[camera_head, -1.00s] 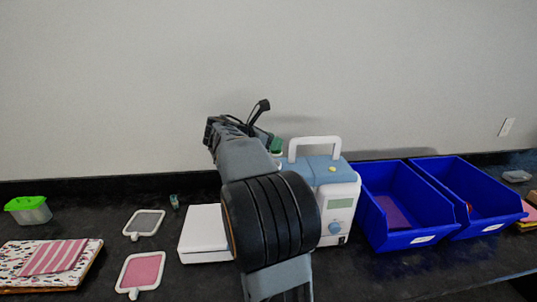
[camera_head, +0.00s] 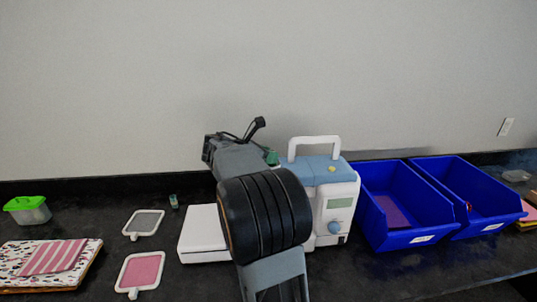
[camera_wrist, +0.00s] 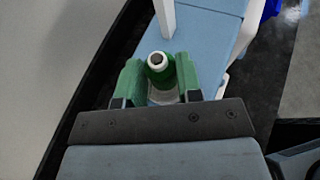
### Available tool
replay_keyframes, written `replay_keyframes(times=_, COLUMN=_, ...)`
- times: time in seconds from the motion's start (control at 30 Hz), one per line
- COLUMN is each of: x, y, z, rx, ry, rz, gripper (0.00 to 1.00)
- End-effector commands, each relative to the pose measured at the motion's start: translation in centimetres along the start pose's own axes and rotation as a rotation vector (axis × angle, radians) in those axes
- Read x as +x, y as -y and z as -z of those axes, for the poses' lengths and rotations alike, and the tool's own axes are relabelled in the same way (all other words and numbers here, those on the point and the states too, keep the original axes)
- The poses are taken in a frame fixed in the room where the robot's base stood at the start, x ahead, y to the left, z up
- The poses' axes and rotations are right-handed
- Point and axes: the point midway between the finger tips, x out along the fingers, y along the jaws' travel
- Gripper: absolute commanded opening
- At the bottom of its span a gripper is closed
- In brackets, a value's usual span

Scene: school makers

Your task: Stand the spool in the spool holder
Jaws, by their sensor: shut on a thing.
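In the wrist view my gripper (camera_wrist: 158,77) has its two green-padded fingers on either side of a green spool (camera_wrist: 161,73) with a white top and a dark centre hole. It is shut on the spool, which looks roughly upright. The blue top of the sewing machine (camera_wrist: 205,45) lies just beyond and below it. In the head view my gripper (camera_head: 271,157) shows as a small green patch behind my arm, by the left end of the sewing machine (camera_head: 335,190). The spool is not clearly visible there. I cannot make out a spool holder; my arm hides part of the machine.
The machine's white handle (camera_head: 314,146) rises near my gripper. Two blue bins (camera_head: 402,238) (camera_head: 487,228) stand to the right. Two small frames (camera_head: 144,224) (camera_head: 139,272), a green-lidded box (camera_head: 28,211) and fabric (camera_head: 53,257) lie left. A small greenish item (camera_head: 174,201) stands at the back.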

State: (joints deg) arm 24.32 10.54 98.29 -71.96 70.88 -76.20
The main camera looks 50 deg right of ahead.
Motion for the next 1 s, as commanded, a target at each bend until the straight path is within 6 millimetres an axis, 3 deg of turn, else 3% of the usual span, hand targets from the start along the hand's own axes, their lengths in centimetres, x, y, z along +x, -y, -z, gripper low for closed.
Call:
replay_keyframes(times=0.07, x=0.1, y=0.0, z=0.3, rx=-0.001, ry=0.000, rz=0.000, gripper=0.10)
replay_keyframes(times=0.1, x=0.1, y=0.0, z=0.2, rx=0.000, ry=0.000, rz=0.000, gripper=0.37)
replay_keyframes(times=0.33, x=0.1, y=0.0, z=0.2, rx=0.000, ry=0.000, rz=0.000, gripper=0.58)
replay_keyframes(times=0.7, x=-0.5, y=0.0, z=-0.6, rx=0.003, ry=0.000, rz=-0.002, gripper=0.58)
replay_keyframes(times=1.0, x=-6.1, y=-0.1, z=-0.4, rx=0.001, ry=0.000, rz=-0.005, gripper=0.58)
